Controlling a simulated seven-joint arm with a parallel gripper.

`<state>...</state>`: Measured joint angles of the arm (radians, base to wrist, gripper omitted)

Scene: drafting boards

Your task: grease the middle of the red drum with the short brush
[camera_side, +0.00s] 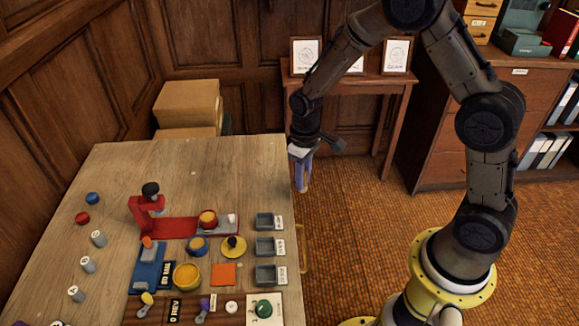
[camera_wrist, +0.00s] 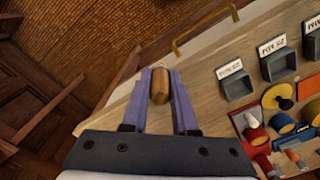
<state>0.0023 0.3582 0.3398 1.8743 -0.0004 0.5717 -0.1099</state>
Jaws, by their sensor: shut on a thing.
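My gripper (camera_side: 302,178) is near the far right edge of the table, high and well away from the drums. In the wrist view its purple fingers (camera_wrist: 160,98) are shut on a brown wooden handle (camera_wrist: 160,87). The handle's lower end and any bristles are hidden, so I cannot tell its length. A small red drum (camera_side: 208,220) with an orange top sits on a tray by the red stand. What looks like the same drum shows at the right in the wrist view (camera_wrist: 256,135).
A blue pot (camera_side: 197,246) and a yellow pot (camera_side: 186,278) stand in front of the red drum. A red stand (camera_side: 143,216) rises to its left. Labelled grey bins (camera_side: 268,222) line the right side. The far part of the tabletop (camera_side: 220,165) is clear.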

